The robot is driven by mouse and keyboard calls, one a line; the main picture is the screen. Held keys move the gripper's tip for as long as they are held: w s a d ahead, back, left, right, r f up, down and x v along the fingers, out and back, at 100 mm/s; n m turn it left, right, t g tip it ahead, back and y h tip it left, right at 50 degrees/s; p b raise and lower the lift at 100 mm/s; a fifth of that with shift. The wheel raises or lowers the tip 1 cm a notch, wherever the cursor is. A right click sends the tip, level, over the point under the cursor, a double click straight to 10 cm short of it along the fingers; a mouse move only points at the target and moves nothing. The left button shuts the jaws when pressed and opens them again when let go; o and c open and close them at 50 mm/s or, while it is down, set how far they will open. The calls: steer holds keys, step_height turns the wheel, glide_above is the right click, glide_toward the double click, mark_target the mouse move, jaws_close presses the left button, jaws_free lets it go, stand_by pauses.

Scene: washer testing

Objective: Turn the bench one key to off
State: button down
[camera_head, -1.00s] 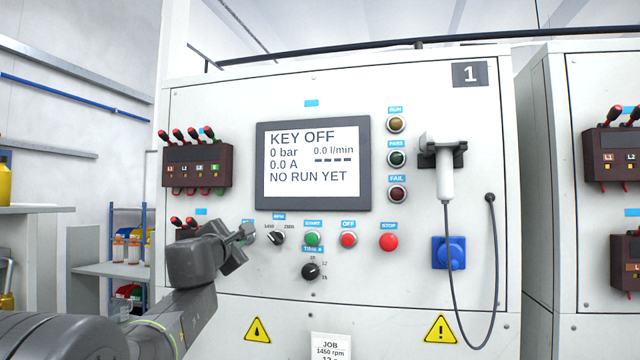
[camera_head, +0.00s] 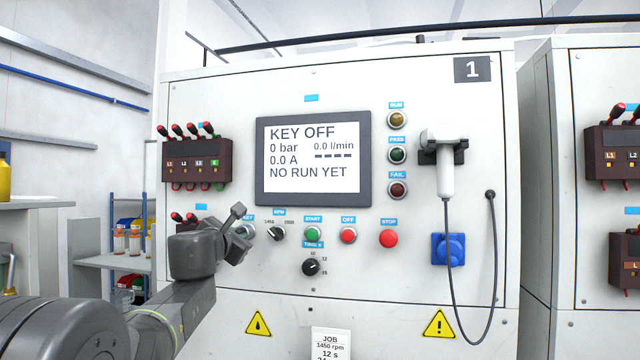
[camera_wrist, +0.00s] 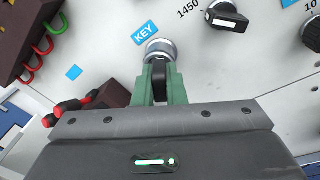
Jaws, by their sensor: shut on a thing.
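The bench one key switch shows in the wrist view as a silver round collar (camera_wrist: 161,50) under a blue KEY label (camera_wrist: 145,33). A dark key (camera_wrist: 159,80) stands out from it. My gripper (camera_wrist: 160,78) is shut on the key, with a green finger on each side of it. In the head view my gripper (camera_head: 236,232) is at the panel beside the KEY label, and it largely hides the switch. The bench screen (camera_head: 313,160) reads KEY OFF, 0 bar, 0.0 A and NO RUN YET.
The RPM knob (camera_head: 275,233), green START button (camera_head: 313,234), red OFF button (camera_head: 348,236) and TIMER knob (camera_head: 311,267) lie to the right of my gripper. A terminal block with red-tipped levers (camera_head: 196,160) is above left. A hand-held unit (camera_head: 445,165) hangs at right.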

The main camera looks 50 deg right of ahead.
steer(key=shift+n, duration=1.6)
steer(key=shift+r+n+g+y, duration=0.15)
steer(key=shift+n+g+y, duration=0.2)
steer(key=shift+n, duration=1.35)
steer(key=c, duration=1.4)
jaws_free()
steer(key=f+b+v, duration=0.1)
steer(key=b+v, duration=0.2)
steer(key=v, duration=1)
steer(key=shift+a+r, duration=0.4)
steer(key=shift+r, duration=0.05)
steer(key=shift+s+d, duration=0.1)
steer(key=shift+d, duration=0.05)
